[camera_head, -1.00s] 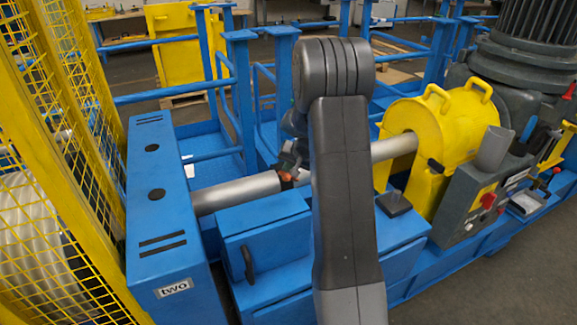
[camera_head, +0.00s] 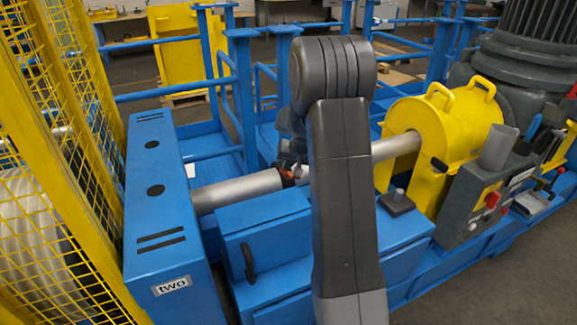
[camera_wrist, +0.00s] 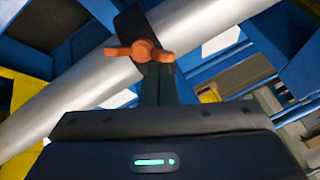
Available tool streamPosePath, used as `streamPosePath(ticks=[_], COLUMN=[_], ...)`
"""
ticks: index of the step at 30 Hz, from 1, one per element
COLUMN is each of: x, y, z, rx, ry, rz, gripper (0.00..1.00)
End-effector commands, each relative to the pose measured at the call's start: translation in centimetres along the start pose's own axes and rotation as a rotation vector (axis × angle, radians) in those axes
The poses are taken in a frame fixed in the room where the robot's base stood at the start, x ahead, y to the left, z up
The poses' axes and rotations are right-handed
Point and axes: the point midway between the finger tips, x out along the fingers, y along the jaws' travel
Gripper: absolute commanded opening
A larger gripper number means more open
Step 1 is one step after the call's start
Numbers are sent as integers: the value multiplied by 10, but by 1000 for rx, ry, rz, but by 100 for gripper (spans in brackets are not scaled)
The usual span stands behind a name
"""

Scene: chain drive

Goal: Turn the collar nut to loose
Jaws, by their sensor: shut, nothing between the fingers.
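The collar nut (camera_wrist: 140,50) is an orange wing nut on a black collar (camera_wrist: 133,24) around the grey shaft (camera_wrist: 90,92) in the wrist view. Its two wings point left and right, across the picture. My gripper (camera_wrist: 157,68) is shut and empty, with its narrow dark fingers just below the nut in the picture; I cannot tell whether the tips touch it. In the head view a bit of the orange nut (camera_head: 288,181) shows left of my arm, and my arm hides the fingertips.
The shaft (camera_head: 237,192) runs from a blue housing marked "two" (camera_head: 172,262) to a yellow guard (camera_head: 452,120). A blue box (camera_head: 262,240) with a black handle stands in front of the shaft. Yellow mesh fencing (camera_head: 75,150) is at left, with blue railings behind.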

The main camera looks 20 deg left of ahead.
Motion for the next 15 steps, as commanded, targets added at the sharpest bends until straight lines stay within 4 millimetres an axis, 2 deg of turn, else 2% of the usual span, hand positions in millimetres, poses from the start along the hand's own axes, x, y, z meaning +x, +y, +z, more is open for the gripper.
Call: streamPosePath(ticks=[15], x=[4], y=[-5], z=[7], rx=[-201], ry=[-3], rz=[49], gripper=[0])
